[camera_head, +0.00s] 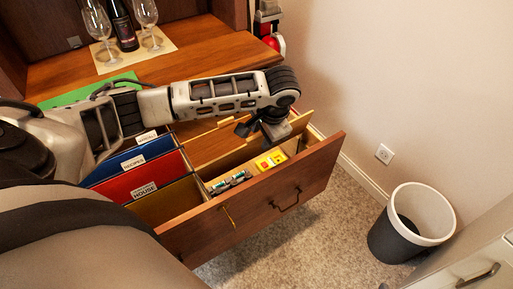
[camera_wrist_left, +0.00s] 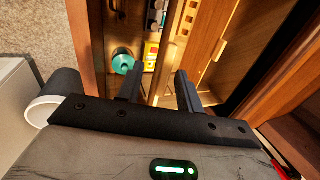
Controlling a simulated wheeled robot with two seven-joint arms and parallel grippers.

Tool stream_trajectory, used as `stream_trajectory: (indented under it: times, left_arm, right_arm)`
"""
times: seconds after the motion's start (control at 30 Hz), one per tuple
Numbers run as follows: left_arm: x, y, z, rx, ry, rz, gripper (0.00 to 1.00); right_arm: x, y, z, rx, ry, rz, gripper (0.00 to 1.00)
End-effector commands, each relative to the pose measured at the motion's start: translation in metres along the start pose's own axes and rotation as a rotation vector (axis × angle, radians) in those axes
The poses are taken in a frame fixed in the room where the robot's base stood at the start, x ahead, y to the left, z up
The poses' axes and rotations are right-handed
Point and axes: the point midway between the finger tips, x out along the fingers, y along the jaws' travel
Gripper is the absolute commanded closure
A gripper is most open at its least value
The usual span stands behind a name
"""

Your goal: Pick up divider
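A thin light-wood divider (camera_head: 299,124) stands upright in the open wooden drawer (camera_head: 252,212), between the items in the front compartment and the space behind. My left gripper (camera_head: 262,130) is over the drawer at the divider's right part, pointing down. In the left wrist view my left gripper (camera_wrist_left: 160,92) has its two fingers apart, with a wooden board, probably the divider (camera_wrist_left: 176,48), and part of the front compartment showing between them. I see no firm contact. Part of the divider is hidden by my gripper in the head view. My right gripper is not in view.
Blue, red and yellow folders (camera_head: 142,180) fill the drawer's left side. A yellow box (camera_head: 270,160) lies in the front compartment; a teal round object (camera_wrist_left: 123,63) shows there too. Glasses and a bottle (camera_head: 123,27) stand behind. A bin (camera_head: 411,222) stands at right.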

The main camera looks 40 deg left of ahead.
Motion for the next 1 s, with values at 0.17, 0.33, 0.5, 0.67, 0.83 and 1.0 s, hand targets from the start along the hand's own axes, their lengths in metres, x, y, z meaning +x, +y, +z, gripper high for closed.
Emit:
stream_trajectory:
  times: [0.17,0.33,0.5,0.67,0.83,1.0]
  left_arm:
    - [0.028,-0.005,-0.005,-0.002,-0.003,-0.001,0.64]
    - [0.045,-0.005,-0.005,0.000,-0.001,-0.001,0.64]
    - [0.047,-0.005,-0.005,0.001,0.001,0.000,0.64]
    - [0.047,-0.005,-0.005,0.000,0.001,0.000,0.83]
    - [0.047,-0.005,-0.005,0.000,0.001,0.000,1.00]
    - [0.046,-0.005,-0.005,0.000,0.002,-0.001,1.00]
  right_arm:
    - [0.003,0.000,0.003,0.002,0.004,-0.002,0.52]
    - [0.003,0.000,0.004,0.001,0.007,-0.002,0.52]
    - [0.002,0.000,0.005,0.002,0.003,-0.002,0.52]
    - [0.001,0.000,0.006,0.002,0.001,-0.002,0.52]
    - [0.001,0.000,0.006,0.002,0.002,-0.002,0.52]
    - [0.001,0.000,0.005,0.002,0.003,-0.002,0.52]
